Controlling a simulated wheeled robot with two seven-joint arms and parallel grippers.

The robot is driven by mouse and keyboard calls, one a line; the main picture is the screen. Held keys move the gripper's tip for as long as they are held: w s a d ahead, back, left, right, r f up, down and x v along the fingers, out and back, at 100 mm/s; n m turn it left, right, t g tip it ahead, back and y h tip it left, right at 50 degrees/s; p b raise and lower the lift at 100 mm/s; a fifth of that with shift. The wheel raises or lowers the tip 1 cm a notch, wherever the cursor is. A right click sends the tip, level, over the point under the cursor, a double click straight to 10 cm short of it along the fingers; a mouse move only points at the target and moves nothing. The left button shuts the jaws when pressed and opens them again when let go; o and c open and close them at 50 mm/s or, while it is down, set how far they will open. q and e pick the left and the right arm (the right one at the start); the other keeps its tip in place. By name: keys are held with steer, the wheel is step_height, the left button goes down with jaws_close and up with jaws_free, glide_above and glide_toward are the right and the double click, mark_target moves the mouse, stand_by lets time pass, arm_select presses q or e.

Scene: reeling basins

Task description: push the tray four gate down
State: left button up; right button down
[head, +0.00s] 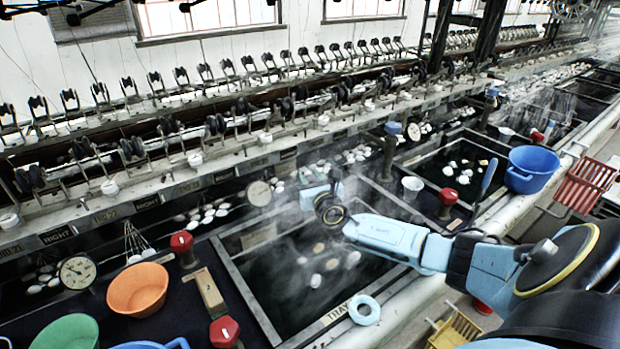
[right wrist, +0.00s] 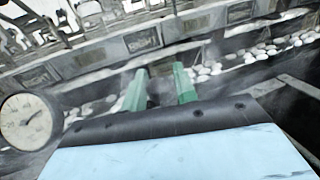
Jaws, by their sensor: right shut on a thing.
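My right gripper (head: 334,177) is over the back edge of a dark, steaming water tray (head: 240,292), whose front rim is marked TRAY. The number on that rim cannot be read. In the right wrist view, its two green fingers (right wrist: 160,88) are shut on a narrow dark thing (right wrist: 153,93). I cannot tell for sure that this is the gate, as the hand and steam hide most of it. A blue-topped dark post (head: 390,150) stands just right of the gripper, apart from it. My left gripper is not in view.
Red-topped knobs (head: 182,242) stand between the trays. An orange bowl (head: 138,289), a green bowl (head: 66,333) and a blue basin (head: 531,168) sit along the bench. A dial (head: 77,272) and pale cocoons (head: 207,212) lie at the back.

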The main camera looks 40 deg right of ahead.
steer(key=c, duration=1.4)
jaws_free()
steer(key=shift+s+f, duration=0.1)
steer(key=shift+f, duration=0.25)
steer(key=shift+o, duration=1.4)
steer(key=shift+r, duration=0.15)
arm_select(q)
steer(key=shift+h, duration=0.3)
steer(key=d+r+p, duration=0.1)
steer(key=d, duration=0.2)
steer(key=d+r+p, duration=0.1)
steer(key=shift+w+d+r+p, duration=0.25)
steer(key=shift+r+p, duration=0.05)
arm_select(e)
steer(key=v, duration=1.3)
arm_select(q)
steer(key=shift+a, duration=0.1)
arm_select(e)
steer(key=shift+s+a, duration=0.1)
steer(key=shift+a, duration=0.05)
